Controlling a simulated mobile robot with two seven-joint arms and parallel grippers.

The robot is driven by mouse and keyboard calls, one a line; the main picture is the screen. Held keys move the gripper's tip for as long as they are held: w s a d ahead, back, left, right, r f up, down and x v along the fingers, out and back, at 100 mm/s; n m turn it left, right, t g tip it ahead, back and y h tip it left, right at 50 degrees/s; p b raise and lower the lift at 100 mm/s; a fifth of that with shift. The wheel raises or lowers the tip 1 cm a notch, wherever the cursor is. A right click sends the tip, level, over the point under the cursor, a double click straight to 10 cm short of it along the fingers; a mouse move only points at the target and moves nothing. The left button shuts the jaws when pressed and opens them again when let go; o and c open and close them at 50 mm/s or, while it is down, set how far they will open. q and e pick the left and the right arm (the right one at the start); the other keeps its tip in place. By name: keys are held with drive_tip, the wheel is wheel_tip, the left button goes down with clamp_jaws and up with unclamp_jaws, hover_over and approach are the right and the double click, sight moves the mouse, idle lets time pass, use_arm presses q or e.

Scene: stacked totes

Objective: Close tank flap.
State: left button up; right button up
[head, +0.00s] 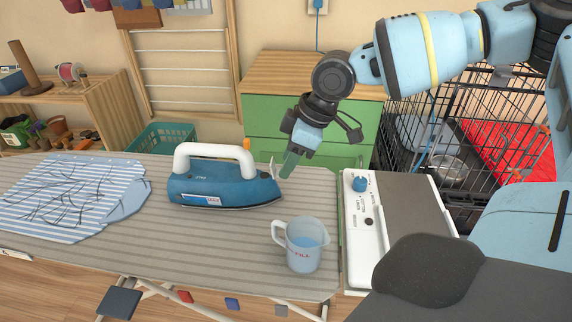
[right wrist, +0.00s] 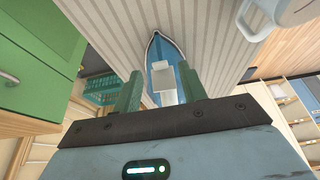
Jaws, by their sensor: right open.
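A blue steam iron (head: 222,188) with a white handle stands on the ironing board (head: 180,247), its nose to the right. A small pale flap (head: 272,167) stands up at the nose, raised off the body. My right gripper (head: 289,164) is just right of the flap, pointing down and a little left. In the right wrist view the iron's blue nose (right wrist: 154,44) lies beyond the fingers. The pale flap (right wrist: 162,76) appears between the two green fingers (right wrist: 158,72), which are apart. I cannot tell whether they touch it. My left gripper is out of view.
A measuring cup (head: 304,248) with blue water stands on the board in front of the nose. A striped shirt (head: 75,195) lies at the left. A white control panel (head: 362,225) borders the right end. A green cabinet (head: 262,115) and a wire crate (head: 460,150) are behind.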

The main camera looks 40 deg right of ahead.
sight(274, 169)
drive_tip(key=shift+x, duration=0.8)
drive_tip(key=shift+c, duration=0.4)
clamp_jaws()
drive_tip(key=shift+r, duration=0.1)
drive_tip(key=shift+w+a+r+g+h+p, duration=0.15)
drive_tip(key=shift+w+g+h+p, duration=0.1)
drive_tip(key=shift+g+h, duration=0.2)
drive_tip(key=shift+w+a+r+g+h+p, duration=0.15)
drive_tip(key=shift+g+h+p, duration=0.15)
drive_tip(key=shift+g, duration=0.25)
drive_tip(key=shift+w+a+g+h, duration=0.3)
drive_tip(key=shift+g+h, duration=0.45)
drive_tip(key=shift+g, duration=0.05)
drive_tip(key=shift+w+a+g+h, duration=0.25)
drive_tip(key=shift+g+h, duration=0.45)
drive_tip(key=shift+g, duration=0.1)
